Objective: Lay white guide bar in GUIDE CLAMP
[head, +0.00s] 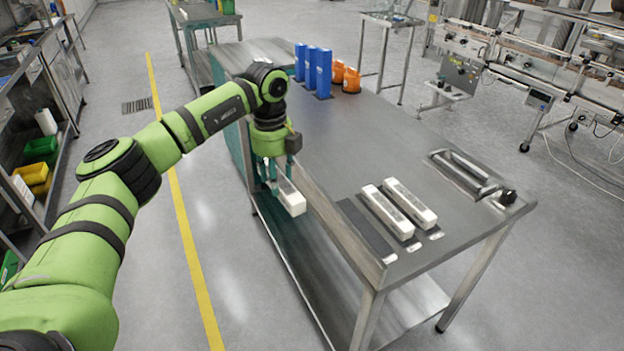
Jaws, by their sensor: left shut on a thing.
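My left gripper (270,178) points down at the table's left edge and is shut on a white guide bar (292,202). The bar slants toward the lower right and appears to hang off the edge, beside the tabletop. The gripper hides its far end. Two more white bars, a left one (386,214) and a right one (411,204), lie side by side on the table. A metal clamp frame with a dark knob (466,174), apparently the guide clamp, sits at the table's right edge. No bar shows in it. My right gripper is not in view.
The steel table (380,140) has a clear middle. A bare dark strip (364,230) lies left of the two bars. Tall blue blocks (323,73) and orange pieces (351,80) stand at the back. A lower shelf (310,275) runs beneath the tabletop.

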